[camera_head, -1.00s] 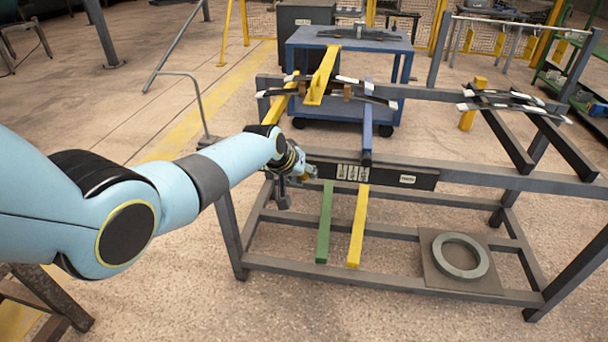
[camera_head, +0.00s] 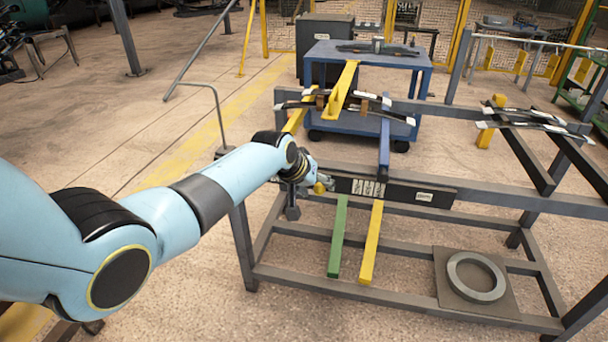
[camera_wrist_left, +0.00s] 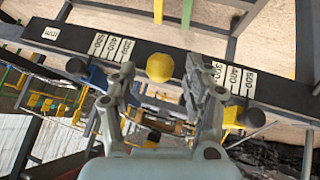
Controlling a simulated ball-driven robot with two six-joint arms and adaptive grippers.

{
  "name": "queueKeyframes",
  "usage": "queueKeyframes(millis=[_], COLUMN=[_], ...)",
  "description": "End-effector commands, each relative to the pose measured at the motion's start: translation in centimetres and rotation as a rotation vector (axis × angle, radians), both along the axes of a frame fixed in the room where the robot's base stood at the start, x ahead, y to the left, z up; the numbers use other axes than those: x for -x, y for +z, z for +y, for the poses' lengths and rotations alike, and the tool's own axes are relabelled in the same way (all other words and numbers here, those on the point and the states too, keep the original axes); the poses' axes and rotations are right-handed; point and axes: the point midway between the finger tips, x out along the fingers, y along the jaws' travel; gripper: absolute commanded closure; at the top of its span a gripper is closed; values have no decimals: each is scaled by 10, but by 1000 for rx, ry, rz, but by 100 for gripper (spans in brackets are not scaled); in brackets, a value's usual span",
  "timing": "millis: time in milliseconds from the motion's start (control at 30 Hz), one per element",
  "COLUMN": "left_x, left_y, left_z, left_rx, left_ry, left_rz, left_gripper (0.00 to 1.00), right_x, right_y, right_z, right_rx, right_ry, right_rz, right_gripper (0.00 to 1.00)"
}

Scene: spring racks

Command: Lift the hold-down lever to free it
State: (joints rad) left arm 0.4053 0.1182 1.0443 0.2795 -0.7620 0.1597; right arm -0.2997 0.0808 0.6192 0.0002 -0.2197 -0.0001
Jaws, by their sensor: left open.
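A round yellow knob (camera_wrist_left: 160,67) sits between the spread fingers of my left gripper (camera_wrist_left: 160,88) in the left wrist view, in front of the dark rail. The fingers are open on both sides of it, and I see no clear contact. In the head view the knob (camera_head: 319,188) shows at the tip of my left gripper (camera_head: 313,181), at the left end of the rail. A yellow angled bar (camera_head: 344,88) lies across the dark leaf springs (camera_head: 372,112). I cannot tell how the knob connects to this bar. My right gripper is out of view.
The grey steel rack (camera_head: 480,197) carries a dark label rail (camera_head: 405,191). Green (camera_head: 338,235) and yellow (camera_head: 371,240) bars extend below it. A grey ring (camera_head: 477,277) lies on a lower plate. A blue bench (camera_head: 420,72) stands behind.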

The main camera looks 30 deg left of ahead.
Motion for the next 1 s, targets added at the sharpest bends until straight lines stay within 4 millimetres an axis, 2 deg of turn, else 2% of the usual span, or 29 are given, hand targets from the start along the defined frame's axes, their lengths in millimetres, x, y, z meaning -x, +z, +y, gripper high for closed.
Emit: queueKeyframes(millis=[300,500,1000], left_x=[37,53,58], left_y=[45,65,71], left_z=[5,7,7], left_rx=[-1,0,1], left_ry=[0,0,0], left_rz=[-2,-2,-1], left_gripper=[49,49,49], right_x=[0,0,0], right_y=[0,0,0], right_z=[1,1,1], right_rx=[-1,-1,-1], right_ry=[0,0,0], right_rz=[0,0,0], right_gripper=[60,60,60])
